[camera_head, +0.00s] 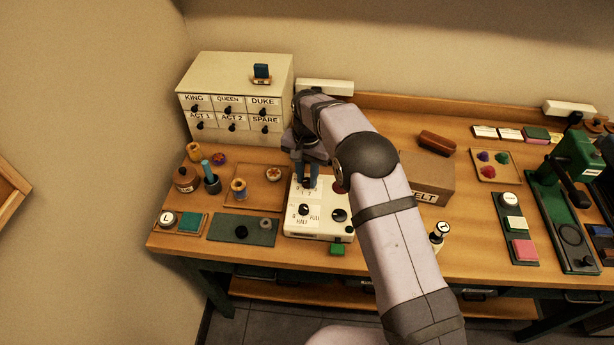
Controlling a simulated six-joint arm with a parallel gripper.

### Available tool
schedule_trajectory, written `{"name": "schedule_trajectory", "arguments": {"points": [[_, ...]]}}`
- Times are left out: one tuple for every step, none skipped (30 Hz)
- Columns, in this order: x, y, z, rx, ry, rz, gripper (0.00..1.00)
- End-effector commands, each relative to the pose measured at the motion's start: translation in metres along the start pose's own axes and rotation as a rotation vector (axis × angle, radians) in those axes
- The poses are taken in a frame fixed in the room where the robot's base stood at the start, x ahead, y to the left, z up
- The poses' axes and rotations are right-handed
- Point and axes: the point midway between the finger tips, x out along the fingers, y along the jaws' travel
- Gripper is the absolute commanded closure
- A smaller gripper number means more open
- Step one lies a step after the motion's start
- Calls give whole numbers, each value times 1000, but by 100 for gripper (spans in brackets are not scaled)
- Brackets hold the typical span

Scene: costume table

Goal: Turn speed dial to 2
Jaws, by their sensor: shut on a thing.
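A cream control box (327,226) stands near the front of the table, left of its middle. Its front left dial (303,210) is black with a white surround, with "HALF" and "FULL" printed by it. Another black knob (339,215) sits to its right. My gripper (307,184) points down at the back left of the box, with its fingers shut on a dial there. Small figures show by the fingers, and a "2" seems among them. The fingers hide most of this dial, so I cannot tell where it points.
A cream drawer cabinet (236,78) stands at the back left. A wooden tray (257,196) with spools and a green mat (226,231) lie left of the box. A cardboard "FELT" box (428,176) is right of my arm. A green press (571,165) stands far right.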

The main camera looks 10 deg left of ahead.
Motion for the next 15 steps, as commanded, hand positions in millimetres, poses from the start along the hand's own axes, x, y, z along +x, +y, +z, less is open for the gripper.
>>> {"name": "schedule_trajectory", "arguments": {"points": [[0,0,-1,-18,1,-1,100],[0,0,-1,-32,2,-1,100],[0,0,-1,-52,2,-1,100],[0,0,-1,-70,2,-1,100],[0,0,-1,-88,2,-2,100],[0,0,-1,-116,2,-2,100],[0,0,-1,-139,2,-2,100],[0,0,-1,-162,2,-2,100],[0,0,-1,-195,3,-2,100],[0,0,-1,-221,3,-2,100],[0,0,-1,-247,3,-2,100],[-1,0,-1,-284,3,-2,100],[-1,0,-1,-312,3,-2,100],[-1,0,-1,-341,3,-2,100],[-1,0,-1,-379,3,-2,100]]}}
